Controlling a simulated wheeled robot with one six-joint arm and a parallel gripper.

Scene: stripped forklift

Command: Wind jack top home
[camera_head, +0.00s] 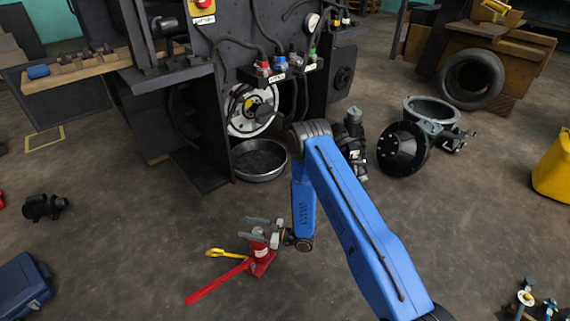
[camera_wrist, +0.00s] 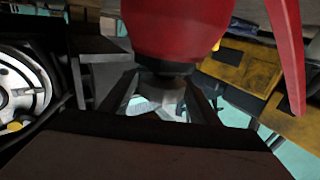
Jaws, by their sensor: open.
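The red jack (camera_head: 262,262) stands upright on the floor, with its long red handle (camera_head: 215,283) reaching toward the lower left. My gripper (camera_head: 261,233) is at the upper end of the jack, and its grey fingers hide part of the jack top. In the wrist view the red jack body (camera_wrist: 175,30) fills the upper middle. Its dark collar and grey metal jack top (camera_wrist: 163,98) lie between the fingers of my gripper (camera_wrist: 158,108). The fingers are open, one on each side of the jack top. I cannot tell whether either finger touches it.
A yellow item (camera_head: 226,253) lies beside the jack. The stripped forklift (camera_head: 205,120) stands behind, with a round pan (camera_head: 259,160) under its wheel hub. A black hub part (camera_head: 402,149) lies to the right. A blue case (camera_head: 22,285) is at lower left.

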